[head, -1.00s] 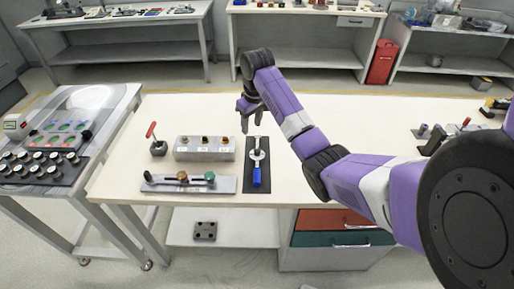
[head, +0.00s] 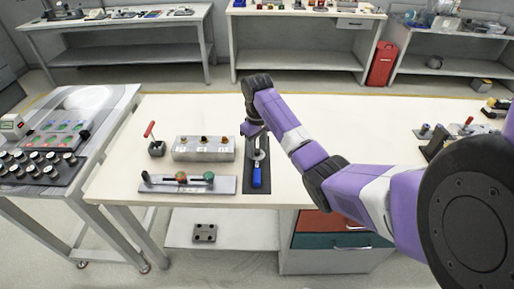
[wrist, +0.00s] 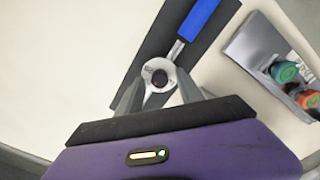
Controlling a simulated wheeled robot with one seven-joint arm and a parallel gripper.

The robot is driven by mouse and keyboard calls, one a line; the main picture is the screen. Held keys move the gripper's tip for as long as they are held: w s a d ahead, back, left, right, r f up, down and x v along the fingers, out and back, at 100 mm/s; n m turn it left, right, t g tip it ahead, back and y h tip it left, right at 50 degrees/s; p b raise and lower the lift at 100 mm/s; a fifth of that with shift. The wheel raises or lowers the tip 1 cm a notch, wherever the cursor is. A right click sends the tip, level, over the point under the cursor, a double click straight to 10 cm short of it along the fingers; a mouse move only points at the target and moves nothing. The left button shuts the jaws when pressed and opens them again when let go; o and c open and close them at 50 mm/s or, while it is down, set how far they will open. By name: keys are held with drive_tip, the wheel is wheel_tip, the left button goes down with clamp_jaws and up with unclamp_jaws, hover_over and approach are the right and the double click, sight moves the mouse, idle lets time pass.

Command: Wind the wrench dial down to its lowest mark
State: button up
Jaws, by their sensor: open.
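The wrench (head: 257,173) has a blue handle and lies on a dark mat (head: 249,187) on the workbench, handle toward the front edge. In the wrist view its blue handle (wrist: 199,20) points up and its silver ring head (wrist: 158,82) has a dark round centre with a reddish spot. My gripper (wrist: 160,98) is open, with one finger on each side of the head; I cannot tell whether they touch it. In the head view my gripper (head: 254,140) hangs over the far end of the wrench and hides the head in part. Dial marks are too small to read.
Left of the mat stand a grey box with several knobs (head: 203,155) and a slider plate with red and green knobs (head: 187,185). A red-handled lever (head: 151,132) is further left. The bench right of the mat is clear near the wrench.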

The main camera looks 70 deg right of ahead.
clamp_jaws()
